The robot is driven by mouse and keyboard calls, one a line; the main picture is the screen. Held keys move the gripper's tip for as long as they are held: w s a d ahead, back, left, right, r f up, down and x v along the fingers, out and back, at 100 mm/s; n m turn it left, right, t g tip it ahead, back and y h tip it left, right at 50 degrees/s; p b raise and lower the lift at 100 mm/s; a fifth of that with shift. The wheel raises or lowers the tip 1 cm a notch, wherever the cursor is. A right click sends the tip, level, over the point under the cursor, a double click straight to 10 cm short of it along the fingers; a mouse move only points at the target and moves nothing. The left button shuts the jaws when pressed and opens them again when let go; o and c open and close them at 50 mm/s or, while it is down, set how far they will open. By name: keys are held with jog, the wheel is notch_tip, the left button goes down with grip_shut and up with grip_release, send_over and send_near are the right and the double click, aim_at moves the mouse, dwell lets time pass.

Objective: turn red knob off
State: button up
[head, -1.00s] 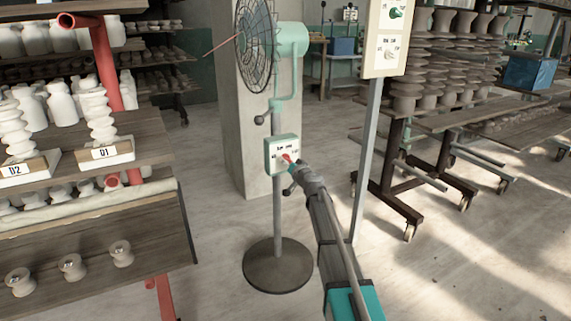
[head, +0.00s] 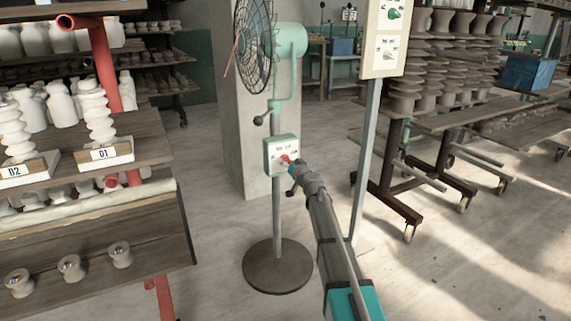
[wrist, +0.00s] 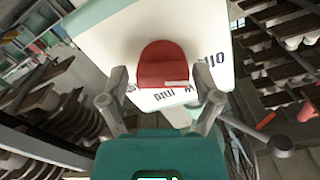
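The red knob (head: 286,159) sits on the face of a pale control box with a green edge (head: 270,146), on the pole of a standing fan (head: 254,45). My gripper (head: 291,164) is at the knob. In the wrist view the red knob (wrist: 163,62) lies between the two fingertips of my gripper (wrist: 160,76). Narrow gaps show on both sides, so the fingers look open around it; contact is not clear. Black lettering on the box is partly hidden, and I cannot read the knob's setting.
A post with another panel (head: 383,55), bearing a green and a pale knob, stands right of my arm. A shelf with white pottery (head: 95,160) is at the left. Racks of clay pieces (head: 430,75) are at the right. Floor is clear in between.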

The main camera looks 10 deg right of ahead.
jog(key=shift+s, duration=0.15)
dwell(0.3)
jog(key=v, duration=1.1)
jog(key=shift+s+d, duration=0.1)
jog(key=shift+s, duration=0.25)
jog(key=s+a+f+n+g+y+p, duration=0.1)
jog(key=s+a+f+n+g, duration=0.1)
jog(key=s+a+f+g, duration=0.45)
jog(key=s+a+f+n+g+y+p, duration=0.1)
jog(key=s+a+f+n+g+p, duration=0.2)
jog(key=s, duration=0.6)
jog(key=s+d+f+m+g+h+p, duration=0.15)
jog(key=s+g+h, duration=0.25)
jog(key=s, duration=0.5)
jog(key=s+d+f+m+g+h+p, duration=0.1)
jog(key=s+d+m+g+h, duration=0.25)
jog(key=s, duration=0.55)
jog(key=shift+n, duration=0.4)
notch_tip(320, 180, up, 36)
jog(key=p, duration=3.6)
jog(key=shift+r, duration=0.25)
